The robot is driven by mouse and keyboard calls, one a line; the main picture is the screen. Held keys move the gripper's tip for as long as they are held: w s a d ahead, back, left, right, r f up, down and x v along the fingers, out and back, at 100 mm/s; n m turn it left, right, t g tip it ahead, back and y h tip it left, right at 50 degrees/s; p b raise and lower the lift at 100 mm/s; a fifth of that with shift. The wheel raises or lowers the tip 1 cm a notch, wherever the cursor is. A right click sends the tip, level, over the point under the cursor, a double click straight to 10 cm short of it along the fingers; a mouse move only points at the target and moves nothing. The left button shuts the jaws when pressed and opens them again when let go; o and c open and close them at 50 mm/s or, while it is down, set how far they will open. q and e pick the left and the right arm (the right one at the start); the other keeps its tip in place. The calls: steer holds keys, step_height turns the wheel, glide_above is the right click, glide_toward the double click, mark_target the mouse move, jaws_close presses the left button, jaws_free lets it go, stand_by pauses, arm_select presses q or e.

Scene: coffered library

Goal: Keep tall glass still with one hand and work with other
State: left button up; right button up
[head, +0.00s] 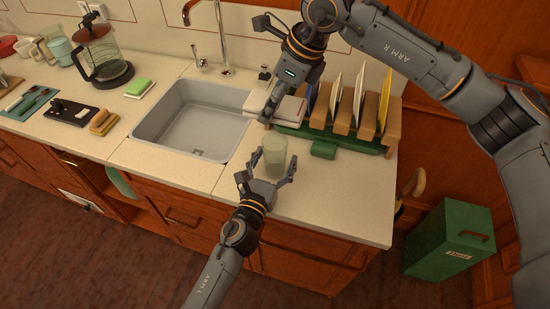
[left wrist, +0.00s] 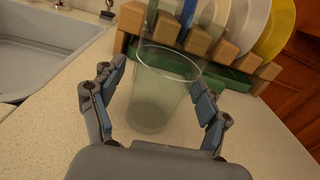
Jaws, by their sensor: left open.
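The tall glass (head: 274,153) stands upright on the counter to the right of the sink, clear with a greenish tint. It also shows in the left wrist view (left wrist: 158,100), between the two fingers. My left gripper (head: 267,176) is open around the lower part of the glass. In the left wrist view, a gap shows at the left finger and the right finger is very close to the glass; I cannot tell if it touches. My right gripper (head: 268,108) points down above and behind the glass, beside the sink's right edge. Its fingers are too small and dark to judge.
A wooden dish rack (head: 344,124) with plates on a green base stands right behind the glass. A green block (head: 323,149) lies in front of it. The sink (head: 195,118) is to the left, with a faucet (head: 222,40) behind. The front right counter is clear.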

arm_select(q)
steer(key=c, duration=1.4)
